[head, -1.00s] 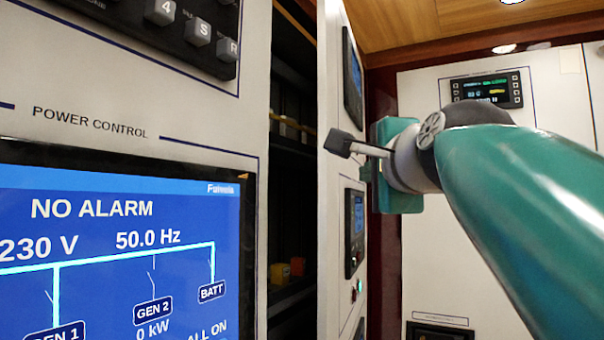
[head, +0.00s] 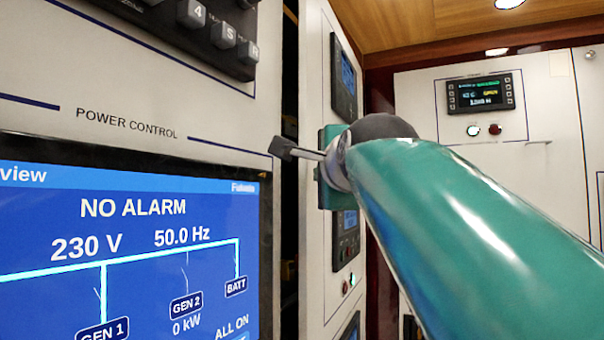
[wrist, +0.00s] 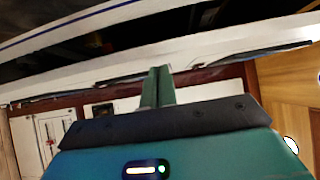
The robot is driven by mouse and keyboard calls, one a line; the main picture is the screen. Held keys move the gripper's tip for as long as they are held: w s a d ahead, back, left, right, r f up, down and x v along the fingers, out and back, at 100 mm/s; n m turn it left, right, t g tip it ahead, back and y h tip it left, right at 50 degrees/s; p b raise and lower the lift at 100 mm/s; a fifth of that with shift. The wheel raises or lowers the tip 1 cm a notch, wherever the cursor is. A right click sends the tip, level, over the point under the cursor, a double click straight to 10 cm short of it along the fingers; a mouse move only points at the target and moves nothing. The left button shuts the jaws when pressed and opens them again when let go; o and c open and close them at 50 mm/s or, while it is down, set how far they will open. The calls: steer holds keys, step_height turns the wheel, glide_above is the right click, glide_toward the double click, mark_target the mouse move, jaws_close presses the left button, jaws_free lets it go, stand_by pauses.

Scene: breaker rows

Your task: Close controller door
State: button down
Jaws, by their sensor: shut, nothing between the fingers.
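The controller door (head: 315,80) is a tall white panel with small screens and buttons, right of the power control cabinet in the head view. It stands slightly open, with a narrow dark gap (head: 290,215) along its left edge. My gripper (wrist: 157,85) shows in the wrist view with its two green fingers together and nothing between them. In the head view its teal body (head: 328,185) is against or very near the door's face. My arm hides the fingertips there, so contact cannot be told.
The cabinet front with a large blue screen (head: 130,250) fills the left of the head view. A white wall panel with a small display (head: 480,93) stands at the back right. A wooden ceiling (head: 420,35) is above.

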steer(key=shift+w+a, duration=0.25)
steer(key=shift+a, duration=0.45)
steer(key=shift+a, duration=0.15)
